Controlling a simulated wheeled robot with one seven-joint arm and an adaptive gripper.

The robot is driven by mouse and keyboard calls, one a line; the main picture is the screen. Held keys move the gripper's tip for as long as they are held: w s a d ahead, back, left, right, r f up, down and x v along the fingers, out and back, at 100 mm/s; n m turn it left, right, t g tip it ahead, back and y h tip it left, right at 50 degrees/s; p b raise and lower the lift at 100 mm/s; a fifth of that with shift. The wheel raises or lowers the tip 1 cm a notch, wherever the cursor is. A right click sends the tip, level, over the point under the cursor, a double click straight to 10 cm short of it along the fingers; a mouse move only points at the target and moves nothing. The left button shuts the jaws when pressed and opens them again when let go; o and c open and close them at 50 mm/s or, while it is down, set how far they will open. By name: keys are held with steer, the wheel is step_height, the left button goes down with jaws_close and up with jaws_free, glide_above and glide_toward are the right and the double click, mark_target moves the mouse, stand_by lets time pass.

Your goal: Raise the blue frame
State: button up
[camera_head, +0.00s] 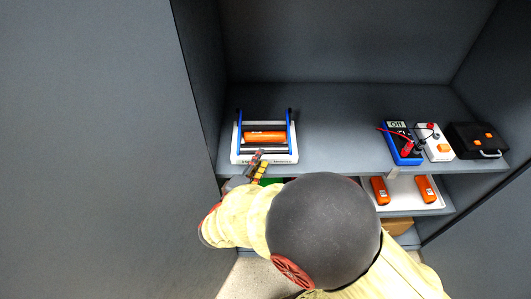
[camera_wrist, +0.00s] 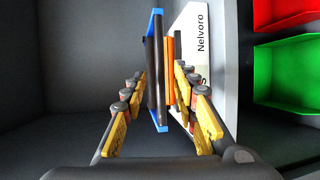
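The blue frame (camera_head: 290,131) stands on a white base (camera_head: 263,157) at the left of the upper shelf, with blue sides and a dark crossbar toward me. An orange cylinder (camera_head: 264,137) lies between its sides. In the wrist view the blue frame (camera_wrist: 155,24) lies ahead, with its dark bar (camera_wrist: 154,75) running between my fingertips. My gripper (camera_head: 260,158) is at the front edge of the white base. In the wrist view my gripper (camera_wrist: 160,78) is open, fingers on either side of the bar, with gaps showing. Whether the bar lies within finger depth is unclear.
A blue meter (camera_head: 402,143), a white unit (camera_head: 434,142) and a black case (camera_head: 477,140) stand at the right of the shelf (camera_head: 340,130). Its middle is clear. A lower tray holds orange pieces (camera_head: 380,190). Red (camera_wrist: 285,10) and green bins (camera_wrist: 288,72) show in the wrist view.

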steer(key=b+x, duration=0.1)
steer(key=x, duration=0.3)
steer(key=shift+w+d+f, duration=0.1)
steer(key=shift+w+d, duration=0.05)
steer(key=shift+w, duration=0.2)
steer(key=c, duration=0.3)
steer(key=c, duration=0.4)
jaws_close()
